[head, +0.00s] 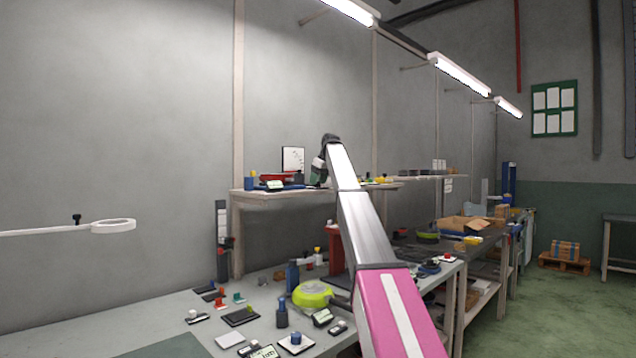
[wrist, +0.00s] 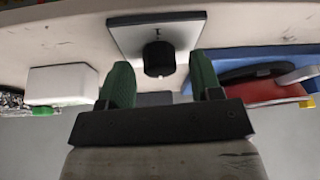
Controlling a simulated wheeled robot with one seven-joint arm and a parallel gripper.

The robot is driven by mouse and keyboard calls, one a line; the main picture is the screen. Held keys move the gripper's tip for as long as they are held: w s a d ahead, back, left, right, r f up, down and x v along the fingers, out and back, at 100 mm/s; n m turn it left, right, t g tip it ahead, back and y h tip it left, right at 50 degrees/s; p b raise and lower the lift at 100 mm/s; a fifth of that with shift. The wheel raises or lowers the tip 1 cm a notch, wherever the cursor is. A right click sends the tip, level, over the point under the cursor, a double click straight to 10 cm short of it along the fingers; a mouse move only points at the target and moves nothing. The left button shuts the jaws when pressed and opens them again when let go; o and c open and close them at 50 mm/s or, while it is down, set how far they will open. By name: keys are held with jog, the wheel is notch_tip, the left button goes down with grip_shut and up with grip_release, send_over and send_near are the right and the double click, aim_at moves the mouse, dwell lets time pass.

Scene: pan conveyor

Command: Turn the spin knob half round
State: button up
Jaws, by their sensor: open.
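The spin knob (wrist: 158,52) is a short black cylinder on a pale square plate (wrist: 128,36) with a dark edge. A small dark mark shows on the plate just above the knob. My gripper (wrist: 160,66) is open, with its two green fingers to the left and right of the knob in the wrist view. A gap shows between the knob and each finger, and I cannot tell how deep the knob sits between them. In the head view my gripper (head: 319,172) is at the shelf, partly hidden by my arm. I cannot make out the knob there.
In the wrist view a white block (wrist: 62,83) lies left of my gripper and a red and blue item (wrist: 270,92) lies close on the right. The shelf (head: 280,197) stands above a cluttered bench (head: 215,313). A ring on a bar (head: 113,226) juts in from the left.

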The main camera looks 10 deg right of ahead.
jog(key=shift+f, duration=0.25)
jog(key=c, duration=0.9)
jog(key=shift+a+m, duration=0.1)
jog(key=shift+m, duration=0.3)
jog(key=m+h, duration=0.1)
jog(key=m, duration=0.2)
jog(key=shift+t, duration=0.4)
jog(key=m+h, duration=0.1)
jog(key=m, duration=0.1)
jog(key=m+h, duration=0.1)
jog(key=m, duration=0.1)
jog(key=shift+a+t, duration=0.15)
jog(key=shift+t, duration=0.15)
jog(key=m+h, duration=0.1)
jog(key=m, duration=0.4)
jog(key=shift+a+h, duration=0.15)
jog(key=shift+h, duration=0.25)
jog(key=shift+m+g+h, duration=0.6)
jog(key=shift+m+h, duration=0.1)
jog(key=shift+m, duration=1.5)
